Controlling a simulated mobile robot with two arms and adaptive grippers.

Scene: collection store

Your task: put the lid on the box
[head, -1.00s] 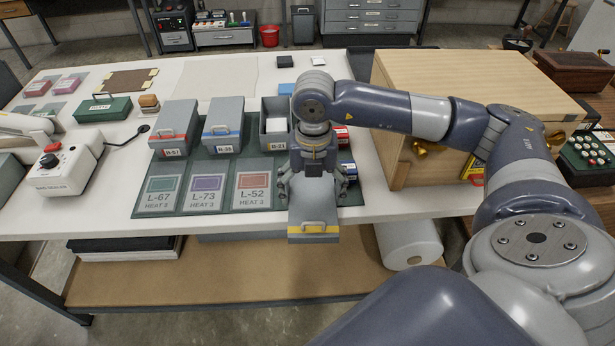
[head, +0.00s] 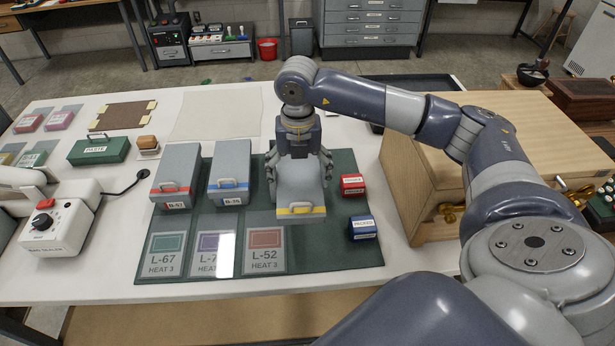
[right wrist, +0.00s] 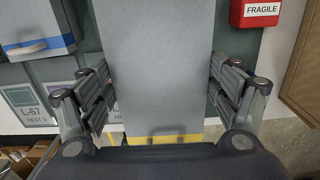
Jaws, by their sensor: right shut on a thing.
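My right gripper (head: 300,165) is shut on a grey lid (head: 301,192) with a yellow front band and a small handle. Its fingers lie along both sides of the lid. In the right wrist view, the lid (right wrist: 158,65) fills the middle between the fingers (right wrist: 163,95), its yellow edge near the bottom. The open grey box is hidden behind the lid and gripper in the head view. I cannot tell whether the lid touches it. My left gripper is not in view.
Two lidded grey boxes, red-banded (head: 175,175) and blue-banded (head: 230,172), stand just left on the green mat (head: 330,258). A red block (head: 352,185) and a blue block (head: 362,228) lie close on the right. A wooden cabinet (head: 415,185) stands farther right.

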